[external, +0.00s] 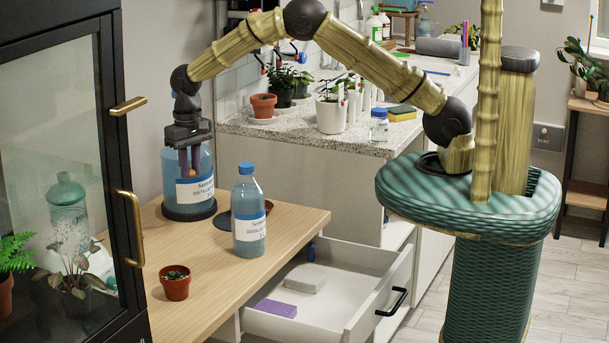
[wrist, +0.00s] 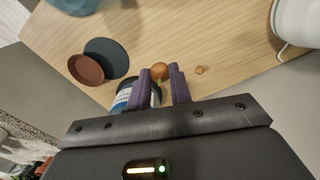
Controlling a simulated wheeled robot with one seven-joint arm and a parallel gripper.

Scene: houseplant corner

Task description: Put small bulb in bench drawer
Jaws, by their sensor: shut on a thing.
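My gripper (external: 188,158) is above the wooden bench (external: 185,243), in front of the large blue bottle in the external view. In the wrist view its purple fingers (wrist: 160,72) are closed on a round orange-brown bulb (wrist: 159,71). A much smaller tan bulb-like piece (wrist: 200,70) shows just right of the fingers, apart from them. The drawer cannot be made out in the wrist view.
The drawer holds a purple block (external: 276,308) and a grey block (external: 305,279). A labelled blue bottle (external: 248,225) stands near the bench's right edge, beside a dark saucer (wrist: 107,56). A small potted plant (external: 175,285) stands nearer. A glass-door cabinet (external: 60,150) stands left.

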